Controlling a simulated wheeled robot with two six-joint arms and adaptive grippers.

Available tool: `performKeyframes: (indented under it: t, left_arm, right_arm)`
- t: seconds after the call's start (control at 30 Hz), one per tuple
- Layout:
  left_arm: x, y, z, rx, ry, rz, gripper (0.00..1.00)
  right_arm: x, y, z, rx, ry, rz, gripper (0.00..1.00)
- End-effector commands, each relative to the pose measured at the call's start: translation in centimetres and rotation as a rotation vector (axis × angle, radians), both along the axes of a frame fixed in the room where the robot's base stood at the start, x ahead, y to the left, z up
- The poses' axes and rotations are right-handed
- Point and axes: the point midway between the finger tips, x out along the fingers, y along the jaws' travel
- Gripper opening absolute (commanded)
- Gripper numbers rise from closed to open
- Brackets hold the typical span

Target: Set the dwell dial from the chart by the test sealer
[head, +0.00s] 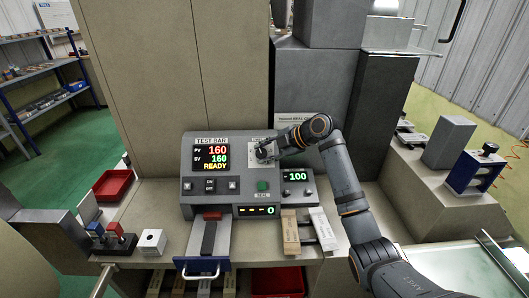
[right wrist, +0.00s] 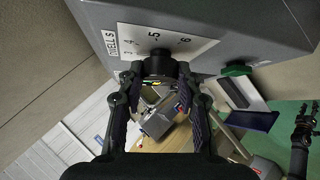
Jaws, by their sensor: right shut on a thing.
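The grey test sealer (head: 191,198) stands on the bench, its display (head: 211,157) reading PV 160, SV 160, READY. My right gripper (head: 268,152) is shut on the black dwell dial (right wrist: 160,66) at the panel's upper right. In the right wrist view both fingers close around the dial from either side. Its white scale plate (right wrist: 143,42) reads DWELL s, with 4, 5 and 6 legible; the pointer is hidden. A chart (head: 296,118) with "SEAL" in its heading is behind the sealer, mostly covered by my right arm. A dark arm, apparently my left (right wrist: 303,130), shows small at the right wrist view's edge.
A small box (head: 297,177) reading 100 adjoins the sealer's right side. A green button (head: 263,185) is below the dial. Sample strips (head: 291,232) lie in front at right. A white block (head: 151,242) and red tray (head: 114,185) are at left.

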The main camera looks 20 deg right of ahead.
Motion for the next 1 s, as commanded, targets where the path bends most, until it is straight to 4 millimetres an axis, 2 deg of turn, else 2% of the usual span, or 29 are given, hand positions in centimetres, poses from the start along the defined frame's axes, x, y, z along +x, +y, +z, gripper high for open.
performKeyframes:
  t: [0.3,0.33,0.5,0.83,1.0]
  left_arm:
    - [0.0,0.0,0.0,0.0,0.0,0.0,0.4]
    - [0.0,0.0,0.0,0.0,0.0,0.0,0.4]
    - [0.0,0.0,0.0,0.0,0.0,0.0,0.4]
    - [-0.2,0.2,0.0,0.002,0.002,-0.001,0.4]
    - [-0.1,0.1,0.0,0.001,0.001,0.0,0.4]
  right_arm:
    - [0.0,0.1,0.0,0.001,0.0,0.001,0.03]
    - [0.0,0.1,0.0,0.001,0.0,0.001,0.36]
    - [0.0,0.1,0.0,0.001,0.0,0.001,0.58]
    - [-0.2,-0.2,0.2,0.0,0.0,0.0,0.58]
    - [-1.9,-2.0,2.0,-0.005,-0.002,-0.002,0.58]
